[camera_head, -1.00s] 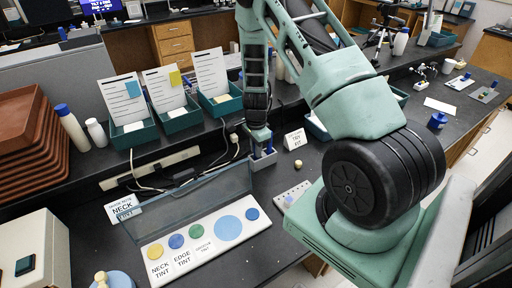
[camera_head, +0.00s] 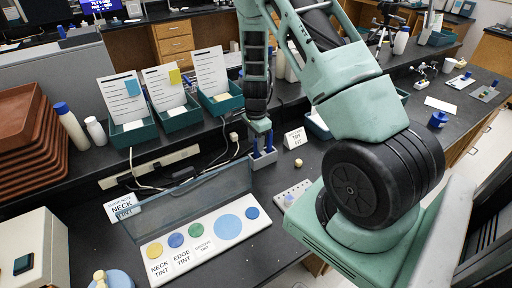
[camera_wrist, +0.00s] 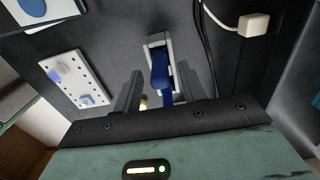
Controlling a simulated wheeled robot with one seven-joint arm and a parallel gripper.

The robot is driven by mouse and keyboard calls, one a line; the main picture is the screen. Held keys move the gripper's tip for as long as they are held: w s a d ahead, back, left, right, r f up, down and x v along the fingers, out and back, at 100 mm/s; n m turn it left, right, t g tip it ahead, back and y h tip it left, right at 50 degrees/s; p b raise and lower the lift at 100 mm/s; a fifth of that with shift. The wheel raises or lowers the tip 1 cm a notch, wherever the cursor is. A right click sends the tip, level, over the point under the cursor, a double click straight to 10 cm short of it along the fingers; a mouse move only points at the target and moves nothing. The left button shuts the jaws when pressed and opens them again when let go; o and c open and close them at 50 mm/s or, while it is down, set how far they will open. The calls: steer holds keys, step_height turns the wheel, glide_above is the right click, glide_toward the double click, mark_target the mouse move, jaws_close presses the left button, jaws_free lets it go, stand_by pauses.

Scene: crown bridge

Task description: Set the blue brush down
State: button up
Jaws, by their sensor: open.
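The blue brush (camera_wrist: 161,76) stands in a small pale holder (camera_wrist: 156,40) in the wrist view. The holder also shows in the head view (camera_head: 263,161), on the black bench behind the tint tray. My gripper (camera_wrist: 158,92) is open, with one grey finger on each side of the brush handle and gaps between. In the head view my gripper (camera_head: 262,141) is just above the holder. The brush's lower end is hidden in the holder.
The white tint tray (camera_head: 203,256) with coloured discs and a clear upright panel (camera_head: 190,205) is left of the holder. A "TRY FIT" card (camera_head: 295,138) and a small white plate with blocks (camera_wrist: 74,80) are close by. Cables (camera_head: 225,155) run behind.

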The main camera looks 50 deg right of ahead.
step_height(320, 180, up, 9)
steer(key=shift+a+f+b, duration=0.1)
steer(key=shift+f+b, duration=0.1)
steer(key=shift+b, duration=0.25)
steer(key=s+a+r+n+y, duration=0.1)
steer(key=s+a+r+n, duration=0.2)
steer(key=a, duration=0.5)
steer(key=a+r+n, duration=0.3)
steer(key=a+n, duration=0.3)
steer(key=a, duration=0.2)
steer(key=s+a+r+n+y, duration=0.1)
steer(key=s+a+r+n, duration=0.2)
steer(key=a, duration=0.6)
steer(key=s+a+r+n, duration=0.2)
steer(key=s+a+n, duration=0.3)
steer(key=s+n, duration=0.3)
steer(key=s+a+r+n+h, duration=0.1)
steer(key=s+a+r+n, duration=0.1)
steer(key=s+a+n, duration=0.4)
steer(key=s+n, duration=0.2)
steer(key=s, duration=0.1)
steer(key=shift+s+r+n, duration=0.15)
steer(key=shift+r+n, duration=0.15)
steer(key=shift+n, duration=0.1)
